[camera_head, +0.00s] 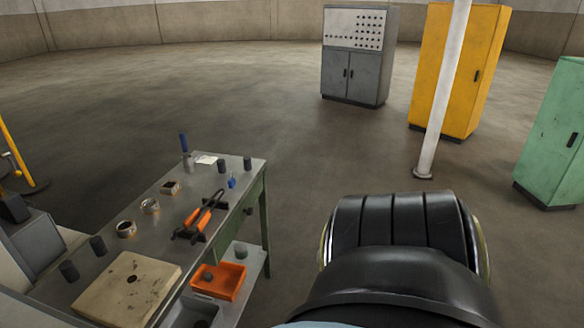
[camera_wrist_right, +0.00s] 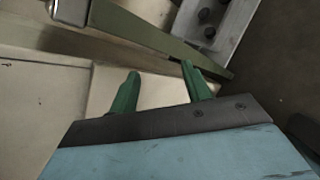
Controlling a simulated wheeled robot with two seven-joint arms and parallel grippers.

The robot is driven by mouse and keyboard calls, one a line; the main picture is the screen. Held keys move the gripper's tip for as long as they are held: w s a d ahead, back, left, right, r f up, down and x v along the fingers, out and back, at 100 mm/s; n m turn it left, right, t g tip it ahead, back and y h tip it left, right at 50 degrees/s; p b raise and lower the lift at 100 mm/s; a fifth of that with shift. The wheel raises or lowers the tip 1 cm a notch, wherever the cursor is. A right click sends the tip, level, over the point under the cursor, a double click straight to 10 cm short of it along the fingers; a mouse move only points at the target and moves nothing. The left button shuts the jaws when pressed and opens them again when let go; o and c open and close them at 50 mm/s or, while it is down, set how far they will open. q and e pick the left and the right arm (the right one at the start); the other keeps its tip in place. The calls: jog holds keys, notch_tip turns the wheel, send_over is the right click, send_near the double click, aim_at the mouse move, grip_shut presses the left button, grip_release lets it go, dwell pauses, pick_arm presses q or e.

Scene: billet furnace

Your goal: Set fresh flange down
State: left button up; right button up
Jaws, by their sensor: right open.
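Several metal rings stand in a row on the workbench (camera_head: 108,258) in the head view: a near ring (camera_head: 126,229), a middle ring (camera_head: 150,205) and a squarer far piece (camera_head: 170,187). I cannot tell which one, if any, is the fresh flange. In the right wrist view my right gripper (camera_wrist_right: 161,68) has its two green fingers apart, with nothing between them. A pale flat surface lies behind the fingers. My left gripper is not in view.
A white post (camera_head: 443,90) stands before the yellow cabinet (camera_head: 478,65). The middle floor is open.

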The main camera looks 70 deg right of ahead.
jog(key=s+a+f+m+g+y, duration=0.25)
jog(key=s+f+m, duration=0.35)
jog(key=s+f, duration=0.55)
jog(key=s+d+f+m+g, duration=0.2)
jog(key=s+f+m, duration=0.5)
jog(key=s, duration=0.4)
jog(key=s+d+f+m+g, duration=0.3)
jog(key=s+f+m+g, duration=0.2)
jog(key=s, duration=0.7)
jog(key=f+m, duration=0.2)
jog(key=m, duration=0.1)
jog(key=shift+d+m+y, duration=0.15)
jog(key=shift+m+y, duration=0.2)
jog(key=shift+m, duration=0.05)
